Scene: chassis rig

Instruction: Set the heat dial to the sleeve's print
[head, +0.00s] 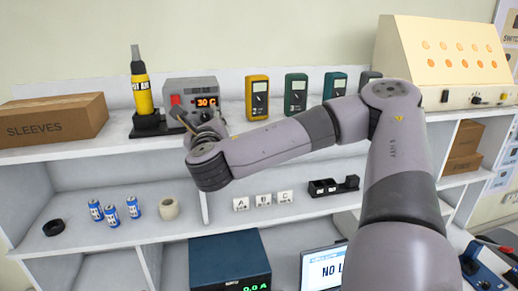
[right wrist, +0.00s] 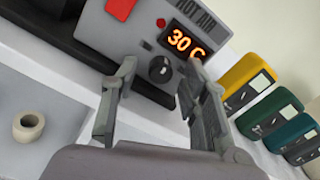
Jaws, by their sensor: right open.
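The hot air station (head: 200,84) is a grey box on the top shelf with a red switch and an orange display (head: 206,101) reading 30 C. Its dark round heat dial (right wrist: 160,69) shows in the right wrist view, below the display. My right gripper (head: 192,122) is in front of the station; in the right wrist view its open fingers (right wrist: 161,72) stand on either side of the dial, and I cannot tell whether they touch it. In the head view the gripper hides the dial. A cardboard box marked SLEEVES (head: 70,117) is at the left; no sleeve's print is readable.
A yellow hot air tool (head: 142,93) stands left of the station. Several meters, the nearest a yellow one (head: 257,97), stand to its right. A cream panel with orange lights (head: 450,60) is at the right. Blue cans (head: 112,215) and a tape roll (head: 168,208) are below.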

